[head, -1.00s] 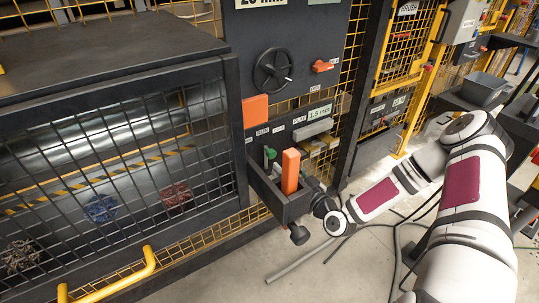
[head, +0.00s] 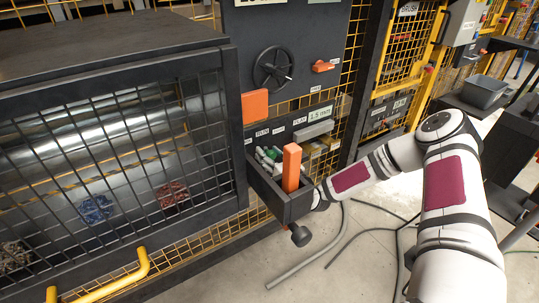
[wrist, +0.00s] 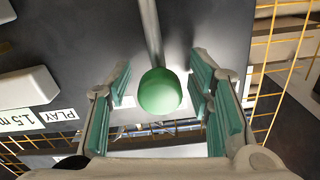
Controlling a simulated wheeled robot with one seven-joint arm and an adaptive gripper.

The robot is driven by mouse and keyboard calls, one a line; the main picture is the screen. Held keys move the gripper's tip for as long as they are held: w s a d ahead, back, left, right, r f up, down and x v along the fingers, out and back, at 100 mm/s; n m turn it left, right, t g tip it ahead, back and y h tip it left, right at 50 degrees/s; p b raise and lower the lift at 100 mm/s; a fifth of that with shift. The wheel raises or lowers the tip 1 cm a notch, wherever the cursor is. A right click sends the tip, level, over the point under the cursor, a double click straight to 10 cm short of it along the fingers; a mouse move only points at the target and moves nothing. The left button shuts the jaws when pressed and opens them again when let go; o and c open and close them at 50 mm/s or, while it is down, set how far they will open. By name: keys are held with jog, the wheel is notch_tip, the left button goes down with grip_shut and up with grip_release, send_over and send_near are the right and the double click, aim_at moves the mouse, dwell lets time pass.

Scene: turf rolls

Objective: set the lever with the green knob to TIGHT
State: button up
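The green knob (wrist: 160,91) is at the end of a grey metal lever rod (wrist: 151,30), which runs up out of the wrist view. My gripper (wrist: 163,74) is open, with a green-padded finger on each side of the knob. Gaps show between the knob and the pads, so I am not shut on it. There I cannot clearly tell the knob from the green pads. No TIGHT mark is readable.
The orange upright piece (head: 291,168) stands close to my gripper, in the dark open-topped box (head: 283,205). A light grey bar (head: 313,129) and a 1.5 mm sign (head: 319,114) are just above right. A black handwheel (head: 272,69) is higher. Mesh guarding (head: 130,160) is left.

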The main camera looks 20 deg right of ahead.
grip_shut()
jog(key=shift+w+d+f+m+b, duration=0.15)
jog(key=shift+w+d+m+b, duration=0.1)
jog(key=shift+d+m+b, duration=0.4)
jog(key=shift+w+d+f+m+b, duration=0.2)
jog(key=shift+d+m+b, duration=0.15)
jog(key=shift+d+m, duration=0.5)
jog(key=shift+w+d+f+m+b, duration=0.1)
jog(key=shift+w+d+m+b, duration=0.05)
jog(key=shift+d+m+b, duration=0.35)
jog(key=shift+w+d+f+m+b, duration=0.15)
jog(key=shift+d+m, duration=0.15)
jog(key=shift+m, duration=0.3)
jog(key=shift+o, duration=0.4)
grip_release()
jog(key=v, duration=1.2)
